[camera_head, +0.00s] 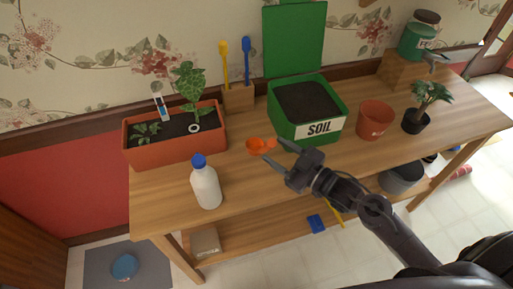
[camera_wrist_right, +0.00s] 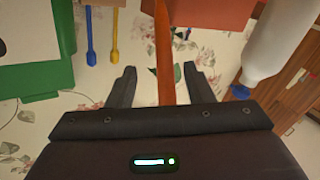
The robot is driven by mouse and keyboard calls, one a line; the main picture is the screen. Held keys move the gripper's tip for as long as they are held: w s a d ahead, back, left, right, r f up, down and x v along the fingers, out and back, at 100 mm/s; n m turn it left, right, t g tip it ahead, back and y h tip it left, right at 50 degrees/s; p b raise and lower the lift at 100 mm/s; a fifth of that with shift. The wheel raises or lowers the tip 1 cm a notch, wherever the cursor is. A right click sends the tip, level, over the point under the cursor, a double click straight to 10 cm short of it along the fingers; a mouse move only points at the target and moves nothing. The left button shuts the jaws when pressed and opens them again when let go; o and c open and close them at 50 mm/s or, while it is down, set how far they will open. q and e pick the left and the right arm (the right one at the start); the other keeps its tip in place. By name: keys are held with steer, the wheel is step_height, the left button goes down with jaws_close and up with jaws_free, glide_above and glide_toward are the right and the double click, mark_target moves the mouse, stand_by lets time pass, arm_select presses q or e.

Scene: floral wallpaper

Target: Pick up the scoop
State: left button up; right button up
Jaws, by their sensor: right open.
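The orange scoop (camera_head: 257,145) lies on the wooden table in the head view, left of the soil bin's front corner. My right gripper (camera_head: 275,152) reaches in from the lower right, with its fingertips close to the scoop's right end. In the right wrist view the two fingers (camera_wrist_right: 156,88) are spread apart. A long orange-brown strip (camera_wrist_right: 163,50) runs between them and looks like the scoop's handle; contact with the fingers cannot be told. My left gripper is in no view.
The green soil bin (camera_head: 329,135) stands behind the gripper, with an orange pot (camera_head: 375,120) to its right. A planter (camera_head: 170,152) and a white bottle (camera_head: 206,188) stand to the left. The table (camera_head: 245,180) is clear in front of the scoop.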

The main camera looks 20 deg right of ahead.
mark_target(264, 145)
steer(key=p+x, duration=0.1)
steer(key=x, duration=0.3)
steer(key=shift+w+a+p, duration=0.1)
steer(key=shift+a+p, duration=0.3)
steer(key=shift+w+a+f, duration=0.1)
steer(key=shift+w+a, duration=0.2)
steer(key=shift+w, duration=0.1)
jaws_close()
